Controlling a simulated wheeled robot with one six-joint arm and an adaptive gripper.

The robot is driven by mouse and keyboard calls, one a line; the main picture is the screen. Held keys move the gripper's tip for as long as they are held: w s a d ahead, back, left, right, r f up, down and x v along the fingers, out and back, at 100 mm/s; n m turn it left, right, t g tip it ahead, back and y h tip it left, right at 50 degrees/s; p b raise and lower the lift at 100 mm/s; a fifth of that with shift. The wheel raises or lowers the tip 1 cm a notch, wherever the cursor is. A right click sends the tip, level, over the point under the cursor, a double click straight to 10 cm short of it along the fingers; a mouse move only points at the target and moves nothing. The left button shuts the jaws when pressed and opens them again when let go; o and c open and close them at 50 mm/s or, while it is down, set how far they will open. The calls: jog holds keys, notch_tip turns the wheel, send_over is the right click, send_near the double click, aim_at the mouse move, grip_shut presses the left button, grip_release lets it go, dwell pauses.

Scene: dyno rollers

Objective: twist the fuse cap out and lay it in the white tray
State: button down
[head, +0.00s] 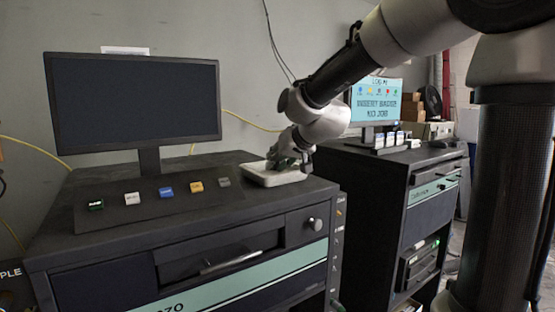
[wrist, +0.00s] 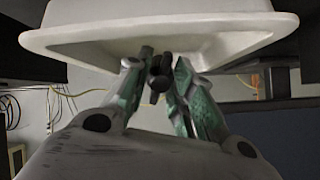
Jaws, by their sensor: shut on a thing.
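The white tray (head: 262,181) sits at the right end of the dark cabinet top, and it fills the top of the wrist view (wrist: 240,25). My gripper (head: 281,163) points down over the tray. In the wrist view my gripper (wrist: 163,62) has its green-padded fingers closed on a small black fuse cap (wrist: 159,80). The fingertips overlap the tray's inside; I cannot tell whether the cap touches the tray floor. In the head view the cap is hidden by the fingers.
A dark monitor (head: 135,100) stands behind a sloped panel with several coloured buttons (head: 166,191). A silver knob (head: 315,224) is on the cabinet's front. A second cabinet (head: 400,185) with a lit screen (head: 376,100) and small boxes stands to the right.

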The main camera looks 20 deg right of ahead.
jog(key=c, duration=1.1)
grip_release()
jog(key=shift+c, duration=0.2)
jog(key=shift+r, duration=0.1)
jog(key=v, duration=1.2)
